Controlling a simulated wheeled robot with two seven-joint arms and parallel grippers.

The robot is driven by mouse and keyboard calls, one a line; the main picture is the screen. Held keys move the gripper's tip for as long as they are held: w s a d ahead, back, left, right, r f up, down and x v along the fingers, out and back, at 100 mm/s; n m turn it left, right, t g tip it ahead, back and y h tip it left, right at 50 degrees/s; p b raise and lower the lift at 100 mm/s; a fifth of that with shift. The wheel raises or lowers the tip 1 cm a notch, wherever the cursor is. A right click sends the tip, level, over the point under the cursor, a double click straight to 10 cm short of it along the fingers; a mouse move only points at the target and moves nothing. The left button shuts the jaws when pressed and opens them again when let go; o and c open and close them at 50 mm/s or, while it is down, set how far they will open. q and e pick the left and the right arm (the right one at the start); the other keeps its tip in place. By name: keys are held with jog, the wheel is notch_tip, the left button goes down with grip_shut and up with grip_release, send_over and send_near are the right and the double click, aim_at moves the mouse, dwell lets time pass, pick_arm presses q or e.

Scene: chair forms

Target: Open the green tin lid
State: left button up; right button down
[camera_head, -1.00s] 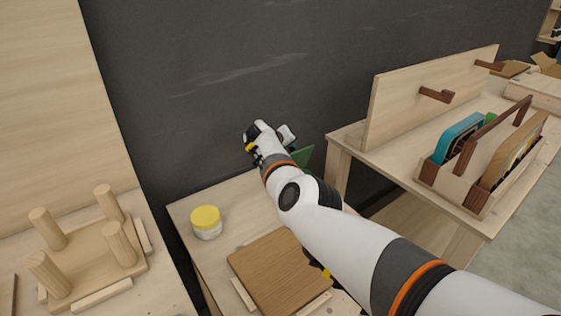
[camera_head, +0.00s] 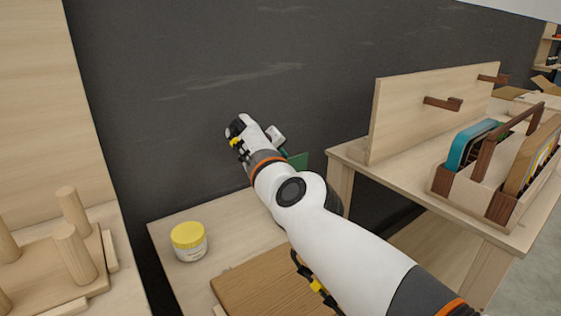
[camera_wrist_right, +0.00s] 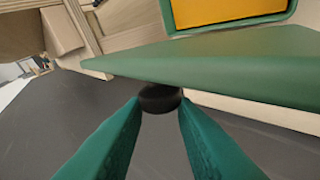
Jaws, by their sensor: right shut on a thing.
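My right gripper (camera_wrist_right: 160,98) has its two teal fingers closed around a dark round knob (camera_wrist_right: 160,97). The knob is on the edge of the green tin lid (camera_wrist_right: 210,68), which spans the right wrist view at a slant. Beyond the lid, a green-rimmed part with an orange-yellow face (camera_wrist_right: 225,10) shows at the top; I cannot tell exactly how it joins the lid. In the head view a piece of green (camera_head: 298,160) shows beside my right arm, and the arm hides the rest of the tin and the fingertips. My left gripper is not in view.
A yellow-lidded jar (camera_head: 188,240) stands on the low wooden table (camera_head: 215,217), left of a brown board (camera_head: 265,285). A bench (camera_head: 385,185) at right carries a wooden caddy (camera_head: 480,192). Wooden pegs (camera_head: 75,252) stand at left. A dark wall (camera_head: 260,60) is behind.

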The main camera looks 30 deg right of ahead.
jog(key=shift+s+a+f, duration=0.1)
jog(key=shift+a+f, duration=0.1)
jog(key=shift+f, duration=0.2)
jog(key=c, duration=1.4)
grip_release()
jog(key=shift+o, duration=1.3)
jog(key=shift+r, duration=0.1)
jog(key=shift+r, duration=0.1)
jog(key=shift+r, duration=0.1)
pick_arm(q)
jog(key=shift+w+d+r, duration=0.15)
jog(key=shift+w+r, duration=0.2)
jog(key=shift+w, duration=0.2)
pick_arm(e)
jog(key=v, duration=1.1)
jog(key=shift+a+r, duration=0.25)
jog(key=shift+a, duration=0.05)
